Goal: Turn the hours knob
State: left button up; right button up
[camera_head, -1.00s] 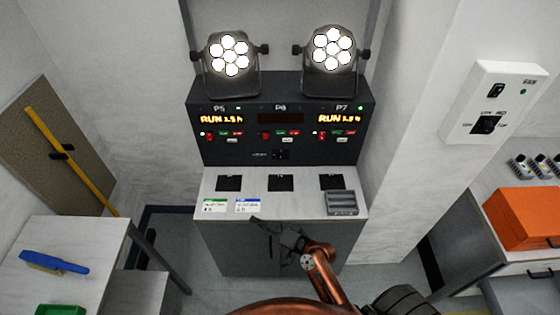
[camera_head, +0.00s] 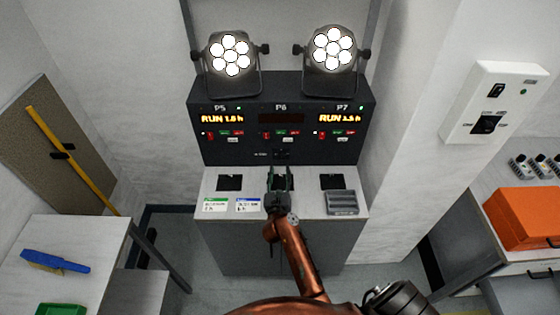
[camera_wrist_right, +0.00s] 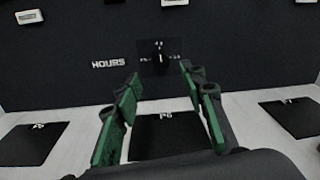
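The hours knob (camera_wrist_right: 159,57) is a small black knob with a pale pointer mark on a square plate, right of the word HOURS. Its pointer looks upright. In the head view the knob (camera_head: 281,155) is low in the middle of the black control panel (camera_head: 225,152). My right gripper (camera_head: 281,173) is open and empty, in front of and below the knob, above the P6 pad. In the wrist view its green-padded fingers (camera_wrist_right: 161,80) stand apart either side below the knob, seemingly not touching it. My left gripper is not in view.
Two lit par cans (camera_head: 229,55) (camera_head: 333,50) stand on top of the panel. A grey ribbed block (camera_head: 342,203) and two labelled cards (camera_head: 215,205) (camera_head: 248,205) lie on the light bench shelf. The P6 display (camera_head: 281,118) is dark; P5 and P7 read RUN.

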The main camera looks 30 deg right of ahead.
aim_at(280, 158)
jog(key=x, duration=0.7)
jog(key=shift+b, duration=0.4)
grip_shut()
